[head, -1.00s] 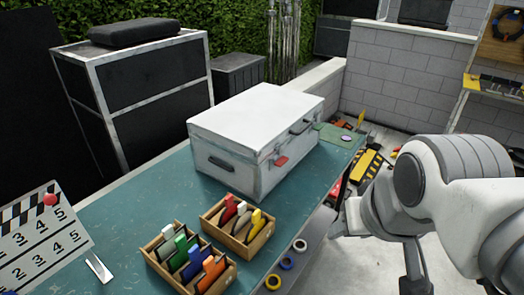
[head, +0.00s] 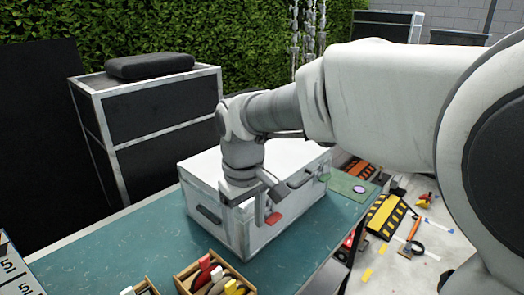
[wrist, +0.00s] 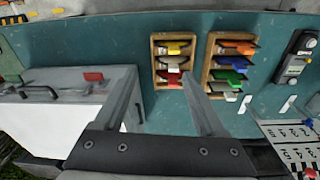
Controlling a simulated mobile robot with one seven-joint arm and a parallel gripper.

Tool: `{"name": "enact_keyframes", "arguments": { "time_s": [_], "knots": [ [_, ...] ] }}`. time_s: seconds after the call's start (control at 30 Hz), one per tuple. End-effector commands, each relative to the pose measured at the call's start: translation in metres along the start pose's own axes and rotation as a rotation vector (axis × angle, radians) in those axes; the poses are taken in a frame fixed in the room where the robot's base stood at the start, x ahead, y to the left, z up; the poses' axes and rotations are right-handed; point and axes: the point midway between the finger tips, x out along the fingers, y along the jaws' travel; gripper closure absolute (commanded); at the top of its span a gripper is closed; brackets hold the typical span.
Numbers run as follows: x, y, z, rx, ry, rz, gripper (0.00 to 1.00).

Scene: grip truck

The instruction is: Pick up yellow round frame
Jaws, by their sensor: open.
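The yellow piece (head: 234,288) is the yellow-tabbed one in a small wooden box (head: 182,290), beside a white and a red one, at the bottom of the head view. Its round part is mostly hidden. In the wrist view the yellow piece (wrist: 177,48) is in the far slot of the left wooden box (wrist: 157,38), with white and red ones nearer. My gripper (head: 256,212) is open and empty, pointing down over the near side of the white case. In the wrist view its fingers (wrist: 160,78) are spread, and the left box shows beyond their tips.
The large white case (head: 213,218) with a red latch stands right behind the box. A second wooden box (wrist: 211,45) holds orange, blue and green pieces. A clapperboard (wrist: 290,142) lies nearby. A ramp and tools lie on the floor at right.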

Motion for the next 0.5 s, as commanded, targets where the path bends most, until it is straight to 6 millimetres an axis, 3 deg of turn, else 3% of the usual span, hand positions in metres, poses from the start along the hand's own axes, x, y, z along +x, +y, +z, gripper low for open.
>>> {"name": "enact_keyframes", "arguments": {
  "time_s": [0.03, 0.2, 0.37, 0.5],
  "knots": [
    [0.010, -0.009, -0.011, -0.037, -0.020, -0.014, 0.28],
    [0.026, -0.026, -0.031, -0.110, -0.054, -0.038, 0.28],
    [0.041, -0.030, -0.035, -0.128, -0.066, -0.044, 0.28],
    [0.069, -0.032, -0.032, -0.129, -0.068, -0.045, 0.28]
  ]
}}
